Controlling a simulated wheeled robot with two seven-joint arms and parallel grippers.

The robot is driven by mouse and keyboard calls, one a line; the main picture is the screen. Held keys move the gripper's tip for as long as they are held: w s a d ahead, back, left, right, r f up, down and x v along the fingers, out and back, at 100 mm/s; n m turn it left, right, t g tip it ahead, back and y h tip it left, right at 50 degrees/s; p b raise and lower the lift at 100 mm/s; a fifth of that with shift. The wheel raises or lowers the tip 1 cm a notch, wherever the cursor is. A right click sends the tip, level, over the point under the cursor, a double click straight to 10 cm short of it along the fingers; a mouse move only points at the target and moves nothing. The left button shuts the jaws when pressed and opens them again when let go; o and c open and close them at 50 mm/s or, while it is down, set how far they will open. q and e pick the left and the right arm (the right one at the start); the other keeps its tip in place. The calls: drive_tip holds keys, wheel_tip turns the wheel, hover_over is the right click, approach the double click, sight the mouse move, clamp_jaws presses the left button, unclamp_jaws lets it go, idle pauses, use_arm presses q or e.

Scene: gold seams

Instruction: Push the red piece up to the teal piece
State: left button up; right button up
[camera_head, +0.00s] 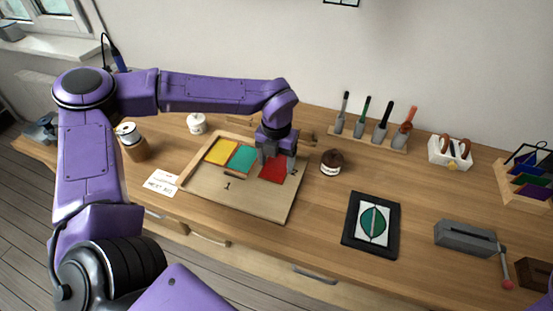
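The red piece (273,171) lies flat on the wooden tray (250,202), near its right side. The teal piece (242,158) lies to its left, with a gap of tray showing between them. A yellow piece (221,151) lies left of the teal one. My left gripper (276,164) points down over the red piece and covers part of it. Its fingers look spread apart, with nothing seen between them. I cannot tell whether they touch the red piece. My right gripper is not in view.
A tool rack (370,140) stands behind. A black-framed leaf panel (371,225) lies to the right.

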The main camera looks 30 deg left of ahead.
sight(269, 164)
use_arm(q)
drive_tip(key=shift+s+a+r+p, duration=0.15)
drive_tip(key=shift+a+p, duration=0.2)
drive_tip(key=shift+a, duration=0.3)
drive_tip(key=shift+s+a+f+p, duration=0.15)
drive_tip(key=shift+a+p, duration=0.2)
drive_tip(key=shift+a, duration=0.25)
drive_tip(key=o, duration=1.1)
drive_tip(key=shift+c, duration=0.2)
drive_tip(key=r, duration=0.7)
drive_tip(key=r+b, duration=0.1)
drive_tip(key=r, duration=0.2)
drive_tip(key=shift+d+r, duration=0.3)
drive_tip(key=shift+r, duration=0.1)
drive_tip(key=shift+a, duration=0.15)
